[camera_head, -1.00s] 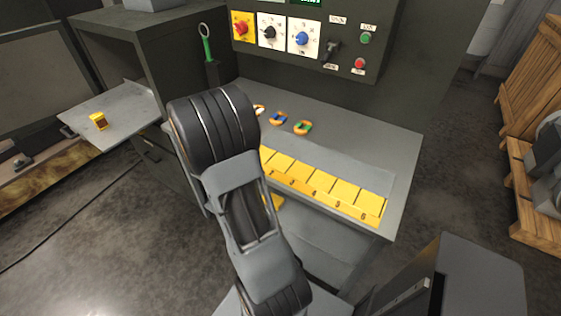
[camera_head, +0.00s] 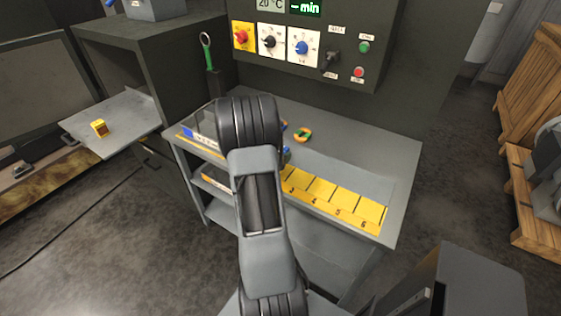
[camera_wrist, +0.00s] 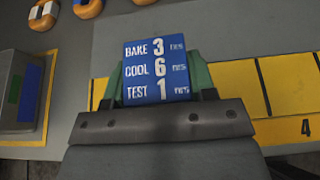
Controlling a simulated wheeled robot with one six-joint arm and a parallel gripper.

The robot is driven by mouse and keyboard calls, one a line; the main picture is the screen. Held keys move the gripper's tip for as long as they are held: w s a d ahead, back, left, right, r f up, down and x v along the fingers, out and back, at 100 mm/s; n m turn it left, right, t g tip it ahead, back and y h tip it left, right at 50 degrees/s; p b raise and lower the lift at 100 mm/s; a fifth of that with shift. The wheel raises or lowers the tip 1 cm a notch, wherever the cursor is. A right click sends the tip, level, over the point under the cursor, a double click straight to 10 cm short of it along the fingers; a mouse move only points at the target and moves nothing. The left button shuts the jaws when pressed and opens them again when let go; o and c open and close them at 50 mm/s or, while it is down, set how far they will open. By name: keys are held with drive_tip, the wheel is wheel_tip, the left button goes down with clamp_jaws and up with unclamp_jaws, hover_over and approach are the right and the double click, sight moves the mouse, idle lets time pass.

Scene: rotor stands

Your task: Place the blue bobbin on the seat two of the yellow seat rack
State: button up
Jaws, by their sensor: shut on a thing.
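The yellow seat rack (camera_head: 335,192) runs along the table's front edge, with seats three to six visible there. In the wrist view the rack (camera_wrist: 287,87) passes behind the bobbin and gripper, which cover its lower-numbered seats. The height above the rack is unclear.
Several orange rings lie behind the rack, including a green-and-orange one (camera_head: 303,135) and a white-and-orange one (camera_wrist: 43,13). A yellow bobbin (camera_head: 100,128) stands on the side shelf (camera_head: 125,128).

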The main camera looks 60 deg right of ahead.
wheel_tip(320, 180, down, 3)
drive_tip(key=shift+d+r+p, duration=0.1)
drive_tip(key=shift+p, duration=0.2)
drive_tip(key=shift+f, duration=0.2)
drive_tip(key=shift+f, duration=0.1)
drive_tip(key=shift+f+b, duration=0.15)
drive_tip(key=shift+b, duration=0.15)
drive_tip(key=o, duration=1.1)
drive_tip(key=shift+s, duration=0.1)
drive_tip(key=shift+c, duration=0.2)
